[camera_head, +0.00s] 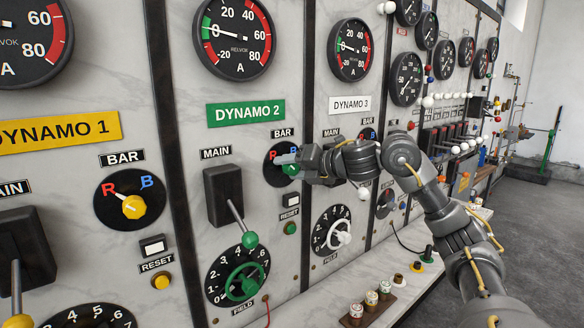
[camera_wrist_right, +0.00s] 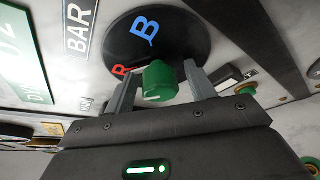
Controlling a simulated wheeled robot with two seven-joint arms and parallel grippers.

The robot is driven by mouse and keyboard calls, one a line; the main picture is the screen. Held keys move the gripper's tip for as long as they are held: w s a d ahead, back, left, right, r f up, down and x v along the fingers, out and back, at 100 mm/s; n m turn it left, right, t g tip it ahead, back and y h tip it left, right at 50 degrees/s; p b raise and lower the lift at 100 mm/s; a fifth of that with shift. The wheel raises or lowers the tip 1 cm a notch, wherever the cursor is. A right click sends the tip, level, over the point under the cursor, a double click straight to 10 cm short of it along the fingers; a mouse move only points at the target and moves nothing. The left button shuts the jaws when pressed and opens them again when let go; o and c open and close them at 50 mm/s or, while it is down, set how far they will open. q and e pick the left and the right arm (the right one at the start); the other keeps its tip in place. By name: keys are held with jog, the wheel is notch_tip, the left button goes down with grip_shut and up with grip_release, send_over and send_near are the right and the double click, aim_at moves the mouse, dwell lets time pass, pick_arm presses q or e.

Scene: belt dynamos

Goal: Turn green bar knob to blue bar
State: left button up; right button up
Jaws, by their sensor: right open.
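The green BAR knob (camera_wrist_right: 160,82) sits on a round black dial (camera_wrist_right: 180,35) with a red R and a blue B. In the head view the green knob (camera_head: 291,170) shows only in part behind my right gripper (camera_head: 285,160), on the DYNAMO 2 panel. My right gripper (camera_wrist_right: 160,92) is open, with one finger on each side of the knob in the wrist view. I cannot tell whether either finger touches it. My left gripper is not in view.
The yellow BAR knob (camera_head: 133,207) is on the left panel. A marble ledge (camera_head: 330,290) with small jars runs below.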

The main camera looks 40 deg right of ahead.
jog(key=c, duration=1)
jog(key=shift+o, duration=0.2)
jog(key=m+t+y+b, duration=0.1)
jog(key=m+b, duration=0.2)
jog(key=shift+f, duration=0.2)
jog(key=m+t+y+b, duration=0.1)
jog(key=m+b, duration=0.1)
jog(key=m+t+b, duration=0.1)
jog(key=m+b, duration=0.1)
jog(key=m, duration=0.1)
jog(key=shift+y, duration=0.4)
jog(key=m+t+b, duration=0.1)
jog(key=m+b, duration=0.1)
jog(key=m, duration=0.2)
jog(key=shift+r+m+t+h+b, duration=0.1)
jog(key=shift+m+t+h+b, duration=0.35)
jog(key=shift+m, duration=0.8)
jog(key=shift+m+t+h+b, duration=0.2)
jog(key=shift+m+t, duration=0.35)
jog(key=shift+m, duration=0.7)
jog(key=o, duration=1)
jog(key=shift+c, duration=0.2)
